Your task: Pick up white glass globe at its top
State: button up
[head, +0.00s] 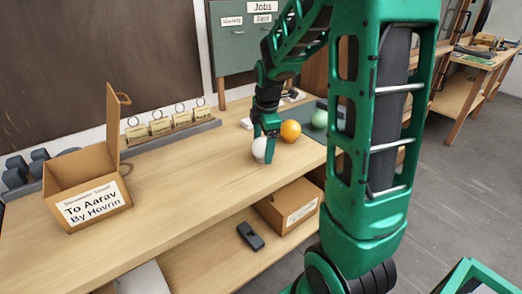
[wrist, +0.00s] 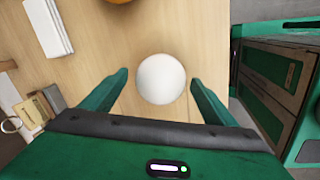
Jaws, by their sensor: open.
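The white glass globe (head: 260,149) stands on the wooden workbench, left of the orange globe. In the wrist view the white globe (wrist: 161,79) lies between my two fingers, with a gap on each side. My gripper (head: 267,160) is open and points down over the globe; its fingers hide part of the globe in the head view. The green fingers also show in the wrist view (wrist: 158,88), spread on both sides of the globe. I cannot tell whether either finger touches it.
An orange globe (head: 290,131) and a pale green globe (head: 320,119) stand just right of my gripper. An open cardboard box (head: 85,185) is at the left end of the bench (head: 190,185). Tags on rings (head: 160,126) stand along the back. The bench between box and gripper is clear.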

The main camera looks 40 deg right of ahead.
jog(key=c, duration=1.2)
jog(key=shift+o, duration=0.2)
jog(key=shift+r, duration=0.15)
